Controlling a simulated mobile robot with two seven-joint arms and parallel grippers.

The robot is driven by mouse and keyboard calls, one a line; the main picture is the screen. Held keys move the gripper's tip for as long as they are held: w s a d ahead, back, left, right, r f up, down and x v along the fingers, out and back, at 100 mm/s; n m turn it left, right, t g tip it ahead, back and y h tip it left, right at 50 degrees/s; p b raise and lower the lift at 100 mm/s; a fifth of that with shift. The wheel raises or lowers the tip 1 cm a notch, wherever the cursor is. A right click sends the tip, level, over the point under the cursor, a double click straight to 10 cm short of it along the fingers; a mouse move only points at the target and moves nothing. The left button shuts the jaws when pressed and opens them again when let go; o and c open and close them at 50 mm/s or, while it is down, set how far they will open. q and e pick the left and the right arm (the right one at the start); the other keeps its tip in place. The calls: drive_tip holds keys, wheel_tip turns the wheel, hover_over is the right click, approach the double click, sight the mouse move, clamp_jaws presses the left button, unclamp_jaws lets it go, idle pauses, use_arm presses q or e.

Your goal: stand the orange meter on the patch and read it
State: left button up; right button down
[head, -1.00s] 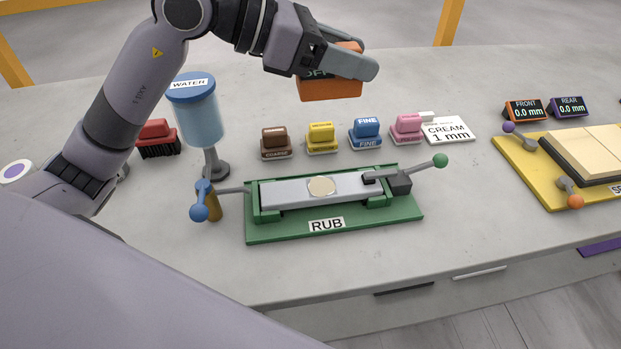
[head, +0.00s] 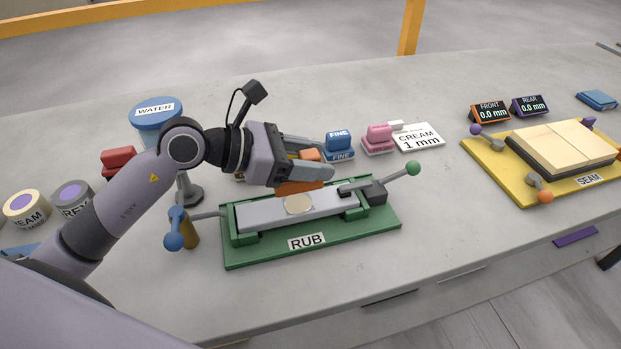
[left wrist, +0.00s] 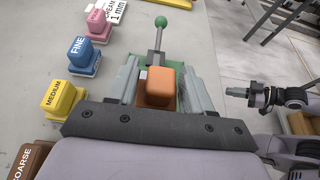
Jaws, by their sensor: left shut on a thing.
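The orange meter (head: 299,187) is between the fingers of my left gripper (head: 308,172), which is shut on it. It also shows in the left wrist view (left wrist: 160,82). In the head view the meter is just behind and above the round cream patch (head: 299,205) on the grey slab (head: 260,215). I cannot tell whether it touches the slab. Its display is hidden from me. The slab lies in the green RUB holder (head: 350,236). What looks like my right gripper (left wrist: 238,92) shows small at the right of the left wrist view; its jaws are unclear.
Behind the holder stand a blue FINE block (head: 339,142), a pink block (head: 378,137) and the CREAM 1 mm card (head: 420,139). The WATER container (head: 157,112) is at the left. The yellow SEAM board (head: 490,160) is at the right, with bare bench between.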

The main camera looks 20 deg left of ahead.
use_arm(q)
wheel_tip(320, 180, down, 5)
drive_tip(key=shift+r, duration=0.1)
idle(0.4)
drive_tip(key=o, duration=0.7)
drive_tip(key=shift+f+b, duration=0.25)
drive_tip(key=shift+b, duration=0.05)
drive_tip(key=o, duration=0.4)
drive_tip(key=shift+o, duration=0.2)
drive_tip(key=shift+r, duration=0.2)
